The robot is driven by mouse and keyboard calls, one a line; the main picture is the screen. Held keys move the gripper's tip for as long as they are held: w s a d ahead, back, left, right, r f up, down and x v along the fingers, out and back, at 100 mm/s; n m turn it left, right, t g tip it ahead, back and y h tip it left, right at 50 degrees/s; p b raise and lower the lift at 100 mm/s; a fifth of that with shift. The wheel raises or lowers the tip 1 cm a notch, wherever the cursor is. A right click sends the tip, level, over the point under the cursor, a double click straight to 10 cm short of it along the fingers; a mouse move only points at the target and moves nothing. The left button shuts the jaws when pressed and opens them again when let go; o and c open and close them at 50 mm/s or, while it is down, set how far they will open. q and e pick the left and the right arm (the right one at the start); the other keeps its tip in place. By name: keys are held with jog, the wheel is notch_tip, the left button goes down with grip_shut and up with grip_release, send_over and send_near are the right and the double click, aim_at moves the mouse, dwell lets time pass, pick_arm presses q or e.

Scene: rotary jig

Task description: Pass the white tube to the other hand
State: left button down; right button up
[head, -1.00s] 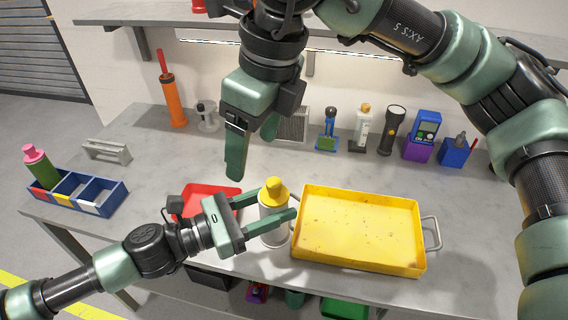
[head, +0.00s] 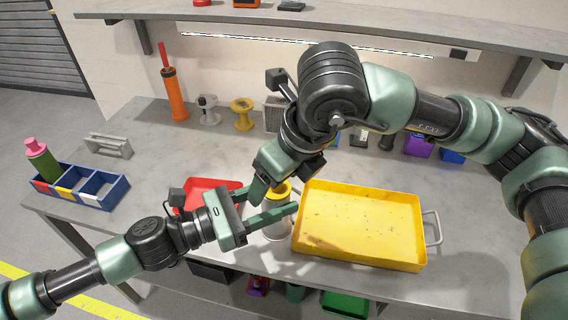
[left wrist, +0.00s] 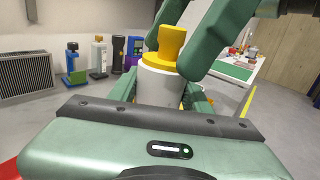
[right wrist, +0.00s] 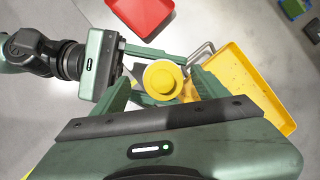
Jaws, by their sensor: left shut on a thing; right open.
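The white tube (head: 275,228) stands upright with its yellow cap on top; the cap shows clearly in the left wrist view (left wrist: 168,45) and from above in the right wrist view (right wrist: 161,79). My left gripper (head: 274,207) is shut on the tube's body from the left, a finger on each side. My right gripper (head: 271,187) is open and comes down from above at the cap. In the right wrist view its two fingers lie on either side of the cap, with gaps visible. The tube's lower end is partly hidden.
A yellow tray (head: 360,255) with metal handles lies just right of the tube. A red tray (head: 205,187) lies behind my left gripper. A blue divided box (head: 108,200) is at left. Several items line the back of the bench, below a shelf (head: 400,32).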

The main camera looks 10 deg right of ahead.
jog(key=shift+x, duration=0.9)
jog(key=c, duration=1.5)
pick_arm(q)
jog(key=c, duration=0.6)
grip_release()
pick_arm(e)
grip_shut()
